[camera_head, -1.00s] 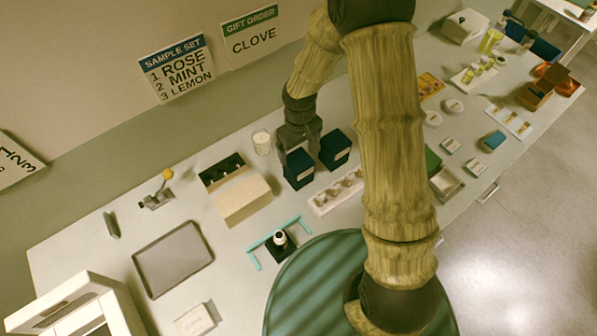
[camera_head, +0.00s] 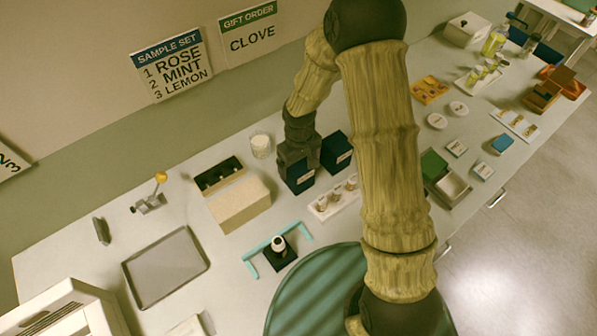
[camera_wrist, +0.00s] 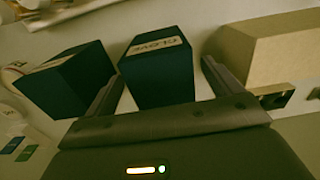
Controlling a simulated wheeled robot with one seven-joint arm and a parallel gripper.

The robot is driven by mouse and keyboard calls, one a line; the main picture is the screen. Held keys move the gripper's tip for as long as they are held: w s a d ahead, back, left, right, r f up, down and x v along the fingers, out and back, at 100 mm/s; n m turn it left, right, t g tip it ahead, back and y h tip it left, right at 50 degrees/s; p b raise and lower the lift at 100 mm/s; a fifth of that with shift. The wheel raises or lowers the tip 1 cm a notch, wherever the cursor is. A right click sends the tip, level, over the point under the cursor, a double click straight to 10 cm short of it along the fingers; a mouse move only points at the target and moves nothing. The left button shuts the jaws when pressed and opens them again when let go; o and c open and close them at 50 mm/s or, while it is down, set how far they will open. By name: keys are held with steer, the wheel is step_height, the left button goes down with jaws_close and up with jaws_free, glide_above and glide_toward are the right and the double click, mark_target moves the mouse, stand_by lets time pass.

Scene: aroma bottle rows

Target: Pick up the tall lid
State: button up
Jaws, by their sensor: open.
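Two tall dark navy boxes stand side by side on the table; I cannot tell for sure which piece is the tall lid. The left navy box (camera_head: 299,179) is partly hidden by my gripper (camera_head: 297,155). In the wrist view this box (camera_wrist: 158,80) has a pale label reading CLOVE and stands between the open fingers of my gripper (camera_wrist: 163,88), with visible gaps on both sides. The other navy box (camera_head: 336,151) stands just to its right in the head view and outside the fingers in the wrist view (camera_wrist: 65,82).
A tan box (camera_head: 240,200) stands left of the navy boxes, close to one finger in the wrist view (camera_wrist: 270,50). A white jar (camera_head: 261,146) is behind. A pale rack (camera_head: 322,209) with small bottles lies in front. A grey tray (camera_head: 150,290) is farther left.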

step_height(320, 180, down, 5)
steer(key=b, duration=0.3)
steer(key=shift+w+a+r, duration=0.1)
steer(key=shift+w+r, duration=0.05)
steer(key=shift+r, duration=0.1)
steer(key=c, duration=1.1)
steer(key=shift+o, duration=0.2)
steer(key=shift+r, duration=0.1)
step_height(320, 180, up, 10)
steer(key=p, duration=0.8)
